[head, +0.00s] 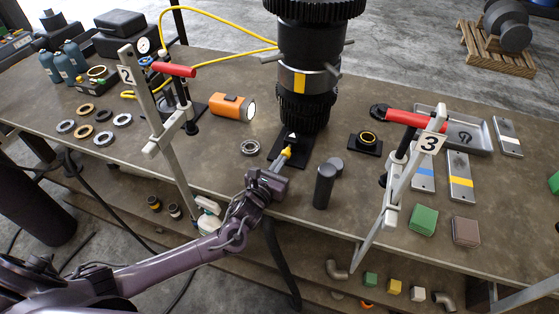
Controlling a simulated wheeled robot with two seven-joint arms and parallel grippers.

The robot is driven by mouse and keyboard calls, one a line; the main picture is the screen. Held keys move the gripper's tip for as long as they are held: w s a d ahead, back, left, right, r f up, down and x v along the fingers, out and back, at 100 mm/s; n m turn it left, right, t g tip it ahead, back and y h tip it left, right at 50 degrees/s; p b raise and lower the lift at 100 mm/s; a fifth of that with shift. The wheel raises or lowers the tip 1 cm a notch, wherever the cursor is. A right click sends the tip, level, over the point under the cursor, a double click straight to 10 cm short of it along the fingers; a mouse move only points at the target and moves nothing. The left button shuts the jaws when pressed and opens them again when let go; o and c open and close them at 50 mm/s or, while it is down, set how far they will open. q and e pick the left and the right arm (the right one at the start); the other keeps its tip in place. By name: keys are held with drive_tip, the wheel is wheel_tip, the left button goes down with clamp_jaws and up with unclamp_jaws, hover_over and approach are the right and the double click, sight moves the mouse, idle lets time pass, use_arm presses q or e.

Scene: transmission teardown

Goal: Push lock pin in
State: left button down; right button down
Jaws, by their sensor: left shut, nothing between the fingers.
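The dark transmission assembly (303,80) stands upright at the back middle of the bench, with a toothed gear at its lower end and a yellow mark on its collar. A black base plate (277,158) lies under its front. A small yellow piece (286,152), which looks like the lock pin's head, is at that plate, below a white arrow mark. My left gripper (281,162) is shut and empty, with its fingertips at the yellow piece. They look touching, but I cannot tell for certain. The fingers partly hide the pin. My right gripper is not in view.
A dark cylinder (325,187) stands right of my left gripper. A metal ring (250,148) and an orange flashlight (233,107) lie to the left. Clamp stands marked 2 (126,75) and 3 (429,145) rise at both sides. The bench's front edge is close below my gripper.

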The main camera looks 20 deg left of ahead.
sight(287, 153)
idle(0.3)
use_arm(q)
drive_tip(key=shift+w+f+b, duration=0.1)
drive_tip(key=shift+w+b, duration=0.75)
drive_tip(key=shift+w, duration=0.75)
drive_tip(key=shift+s+r, duration=0.15)
drive_tip(key=shift+r, duration=0.1)
drive_tip(key=shift+a, duration=0.1)
